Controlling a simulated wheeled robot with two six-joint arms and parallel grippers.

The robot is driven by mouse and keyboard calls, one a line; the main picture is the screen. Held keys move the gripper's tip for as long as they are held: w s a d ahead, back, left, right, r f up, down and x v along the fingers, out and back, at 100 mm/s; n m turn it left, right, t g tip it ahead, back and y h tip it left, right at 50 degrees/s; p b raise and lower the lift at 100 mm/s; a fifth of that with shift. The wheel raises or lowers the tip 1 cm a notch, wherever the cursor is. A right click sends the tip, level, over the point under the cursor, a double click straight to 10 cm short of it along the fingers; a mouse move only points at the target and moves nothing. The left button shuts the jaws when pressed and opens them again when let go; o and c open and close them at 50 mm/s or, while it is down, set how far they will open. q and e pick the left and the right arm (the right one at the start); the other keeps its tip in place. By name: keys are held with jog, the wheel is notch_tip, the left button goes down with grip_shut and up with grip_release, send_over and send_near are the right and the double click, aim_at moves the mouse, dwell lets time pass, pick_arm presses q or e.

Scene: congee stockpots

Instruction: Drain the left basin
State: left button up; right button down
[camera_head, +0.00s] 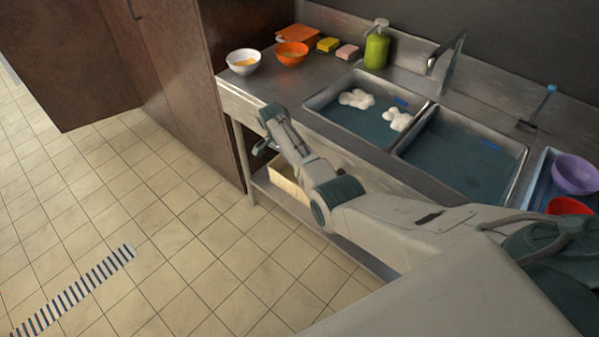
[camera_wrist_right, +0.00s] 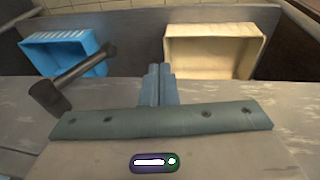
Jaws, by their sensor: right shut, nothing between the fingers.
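The left basin (camera_head: 318,104) is sunk in the steel counter and holds teal water, white foam (camera_head: 356,98) and a small blue item. The right basin (camera_head: 522,160) beside it also holds teal water. My right gripper (camera_head: 262,149) is low at the counter's front edge, left of the basins. In the right wrist view its fingers (camera_wrist_right: 158,82) are shut and empty. A grey bar with dark ends (camera_wrist_right: 82,72), perhaps a drain lever, slants left of the fingers, apart from them in the picture. The drain itself cannot be seen. My left gripper is out of view.
A blue crate (camera_wrist_right: 62,50) and a cream crate (camera_wrist_right: 213,50) stand beneath the counter. Bowls (camera_head: 243,62), sponges and a green soap bottle (camera_head: 376,50) stand on the counter. A faucet (camera_head: 445,55) rises behind the basins. The tiled floor at left is clear.

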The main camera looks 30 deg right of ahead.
jog(key=shift+w+a+r+b, duration=0.2)
jog(key=shift+w+a+r, duration=0.2)
jog(key=shift+w, duration=0.2)
jog(key=shift+w+a+r+b, duration=0.2)
jog(key=shift+w+a+r, duration=0.1)
jog(key=shift+w+a, duration=0.25)
jog(key=s+d+f+n+y, duration=0.1)
jog(key=s+f+n, duration=0.3)
jog(key=s+f, duration=1.15)
jog(key=s+f+n, duration=0.3)
jog(key=s+f, duration=0.9)
jog(key=f, duration=0.6)
jog(key=s+f+n, duration=0.2)
jog(key=s+f, duration=0.1)
jog(key=s, duration=0.9)
jog(key=s+d+f+n+t, duration=0.1)
jog(key=s+f, duration=0.3)
jog(key=s, duration=0.9)
jog(key=s+d+f+n+y, duration=0.1)
jog(key=s+f+n, duration=0.2)
jog(key=s, duration=1)
jog(key=shift+f+n+t, duration=0.4)
jog(key=shift+f, duration=0.35)
